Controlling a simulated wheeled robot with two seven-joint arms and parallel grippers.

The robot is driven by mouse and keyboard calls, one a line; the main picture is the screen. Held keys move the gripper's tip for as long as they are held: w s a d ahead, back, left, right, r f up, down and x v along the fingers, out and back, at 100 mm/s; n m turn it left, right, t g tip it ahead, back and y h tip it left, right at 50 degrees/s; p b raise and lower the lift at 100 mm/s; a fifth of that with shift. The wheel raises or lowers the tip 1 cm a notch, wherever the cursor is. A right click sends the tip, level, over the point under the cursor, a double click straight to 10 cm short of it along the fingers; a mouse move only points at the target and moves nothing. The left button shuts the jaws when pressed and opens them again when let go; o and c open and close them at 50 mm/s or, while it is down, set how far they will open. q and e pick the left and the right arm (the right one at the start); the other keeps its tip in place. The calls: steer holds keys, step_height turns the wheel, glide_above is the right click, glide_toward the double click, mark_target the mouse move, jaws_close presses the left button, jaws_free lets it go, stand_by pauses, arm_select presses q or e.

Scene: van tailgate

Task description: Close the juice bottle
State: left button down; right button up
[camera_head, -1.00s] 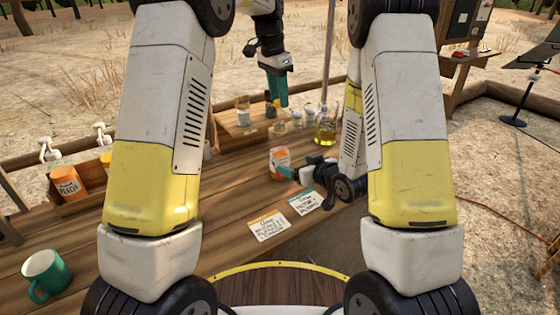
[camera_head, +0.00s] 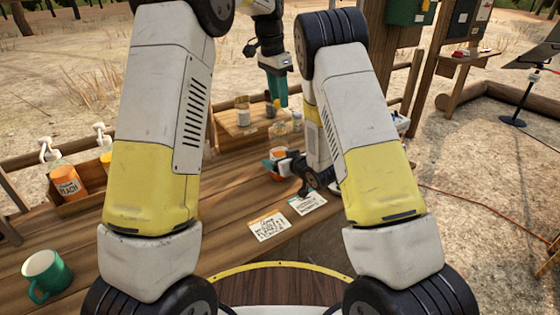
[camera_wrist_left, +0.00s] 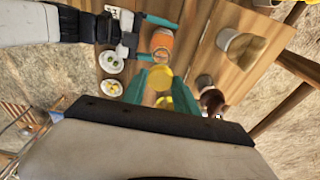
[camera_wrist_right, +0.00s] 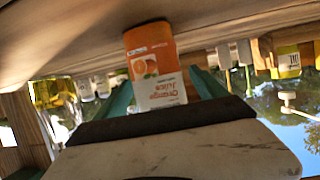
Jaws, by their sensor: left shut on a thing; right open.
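The juice bottle (camera_head: 279,154), orange with a white label, stands on the wooden counter. It also shows in the left wrist view (camera_wrist_left: 162,40) and the right wrist view (camera_wrist_right: 155,65). My right gripper (camera_head: 274,166) is open, low at the bottle, with one teal finger on either side of it; contact cannot be told. My left gripper (camera_head: 276,102) is shut on a round yellow cap (camera_wrist_left: 160,77) and points down above the counter, higher than the bottle and apart from it.
Jars (camera_head: 243,115) stand on a raised wooden shelf behind the bottle. Two written cards (camera_head: 268,226) lie in front. A peach jar (camera_head: 68,184) sits in a crate at left, near a green mug (camera_head: 47,274). The counter's middle is clear.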

jaws_close()
arm_select(q)
steer(key=shift+f, duration=2.5)
steer(key=shift+f, duration=0.1)
steer(key=shift+f, duration=0.8)
steer(key=shift+f, duration=0.55)
